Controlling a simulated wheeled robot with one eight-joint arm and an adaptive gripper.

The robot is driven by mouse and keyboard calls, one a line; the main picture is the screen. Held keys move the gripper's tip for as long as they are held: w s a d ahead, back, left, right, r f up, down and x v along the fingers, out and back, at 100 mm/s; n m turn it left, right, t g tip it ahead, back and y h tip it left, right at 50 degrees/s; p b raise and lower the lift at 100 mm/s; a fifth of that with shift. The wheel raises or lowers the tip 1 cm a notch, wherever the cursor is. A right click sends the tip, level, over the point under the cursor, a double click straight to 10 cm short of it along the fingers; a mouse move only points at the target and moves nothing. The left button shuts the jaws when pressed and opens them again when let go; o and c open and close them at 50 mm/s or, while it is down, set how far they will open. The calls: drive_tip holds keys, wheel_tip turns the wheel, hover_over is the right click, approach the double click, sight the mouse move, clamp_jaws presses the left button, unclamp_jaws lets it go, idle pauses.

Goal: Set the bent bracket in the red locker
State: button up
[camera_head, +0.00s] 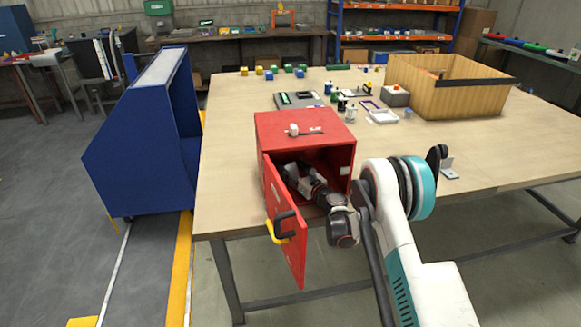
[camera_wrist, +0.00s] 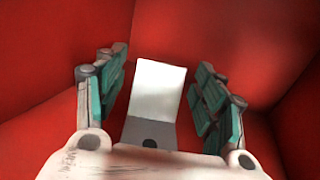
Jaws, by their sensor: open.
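The red locker (camera_head: 275,128) stands on the near edge of the table with its door (camera_head: 283,225) swung open toward me. My arm reaches through the opening, and my gripper is inside; its fingertips are hard to make out in the head view. In the wrist view my gripper (camera_wrist: 162,90) is open, with a finger on each side of the bent bracket (camera_wrist: 158,92). The bracket is a pale grey folded plate with a dark hole in its lower part. Gaps show between it and both fingers. Red locker walls surround them. The bracket is not discernible in the head view.
A small white item (camera_head: 293,130) is on the locker top. A small grey metal piece (camera_head: 449,174) lies on the table right of my arm. Small parts and a wooden crate (camera_head: 455,100) stand farther back. A blue cabinet (camera_head: 150,130) is at left.

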drive_tip(key=p+v, duration=0.3)
drive_tip(key=v, duration=0.7)
idle(0.8)
